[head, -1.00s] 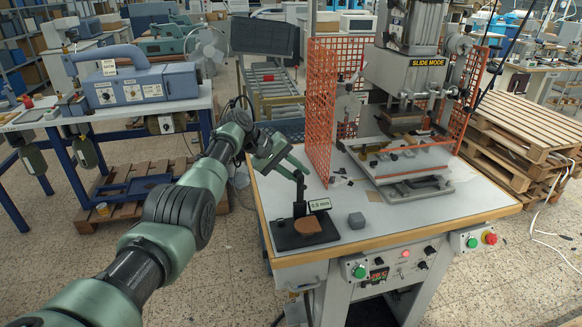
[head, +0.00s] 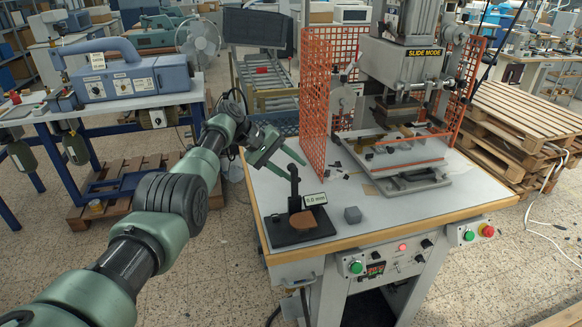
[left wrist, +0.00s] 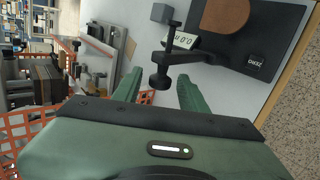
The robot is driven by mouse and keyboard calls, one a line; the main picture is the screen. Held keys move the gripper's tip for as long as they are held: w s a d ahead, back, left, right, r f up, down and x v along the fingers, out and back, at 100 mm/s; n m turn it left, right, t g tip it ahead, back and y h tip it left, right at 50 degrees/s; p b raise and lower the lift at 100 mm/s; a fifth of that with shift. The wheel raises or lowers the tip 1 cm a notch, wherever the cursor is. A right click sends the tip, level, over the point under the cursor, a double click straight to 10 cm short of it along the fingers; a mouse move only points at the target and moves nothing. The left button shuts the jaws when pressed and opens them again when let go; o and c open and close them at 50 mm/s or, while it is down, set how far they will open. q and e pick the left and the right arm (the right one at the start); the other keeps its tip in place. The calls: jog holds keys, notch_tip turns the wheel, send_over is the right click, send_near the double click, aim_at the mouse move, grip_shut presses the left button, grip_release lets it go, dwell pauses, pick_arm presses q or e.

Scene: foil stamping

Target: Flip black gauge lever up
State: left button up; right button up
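The black gauge (head: 294,190) stands upright on its flat black base (head: 276,233) near the front left of the press table. A brown round piece (head: 303,220) lies on the base, and the small display (head: 315,199) reads 0.0 mm. My left gripper (head: 286,158) is just behind and above the gauge top, its green fingers apart and empty. In the left wrist view, the gauge's black arm and knob (left wrist: 160,77) show between and beyond the open fingertips (left wrist: 158,82). I cannot tell whether a finger touches it. The lever's exact position is unclear. My right gripper is out of view.
A grey cube (head: 352,215) sits right of the gauge. The orange mesh guard (head: 315,105) and the stamping press (head: 405,80) stand to the right behind. Small dark scraps lie near the guard. The table's front left edge is close to the gauge.

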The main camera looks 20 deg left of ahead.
pick_arm(q)
jog(key=b+v, duration=0.1)
jog(key=v, duration=0.6)
jog(key=shift+a+r+b, duration=0.25)
jog(key=shift+a+b, duration=0.05)
jog(key=shift+b, duration=0.1)
jog(key=shift+s, duration=0.15)
